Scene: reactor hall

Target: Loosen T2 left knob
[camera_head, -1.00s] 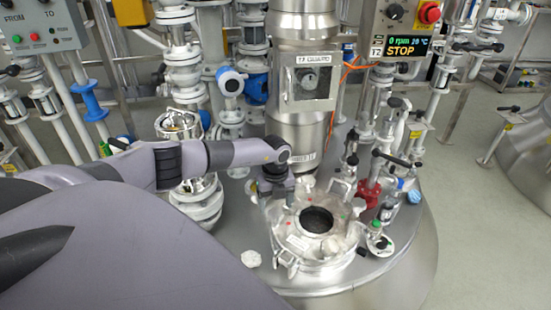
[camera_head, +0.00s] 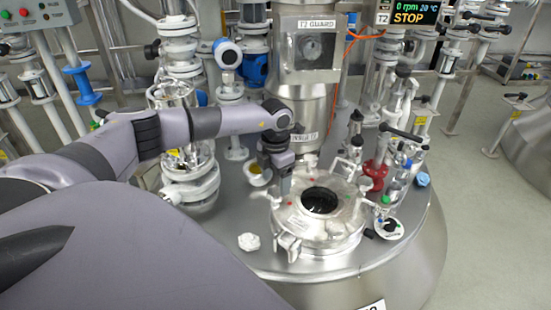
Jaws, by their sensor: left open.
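The T2 vessel's round metal hatch (camera_head: 316,236) sits on the vessel top, with a dark round opening (camera_head: 320,200) in its middle. Pale clamps and knobs stand around its rim, including one at the front left (camera_head: 290,244). Which one is the left knob I cannot tell for sure. My left gripper (camera_head: 283,190) points down at the hatch's back-left rim. It is open; its fingertips are small and partly merge with the rim, so contact is unclear. My right gripper is not in view.
A loose white piece (camera_head: 249,242) lies on the vessel top (camera_head: 225,245) left of the hatch. The T2 guard column (camera_head: 308,95) rises behind. Valves, including a red-based one (camera_head: 375,172), stand to the right. A display (camera_head: 407,14) reads 0 rpm, STOP.

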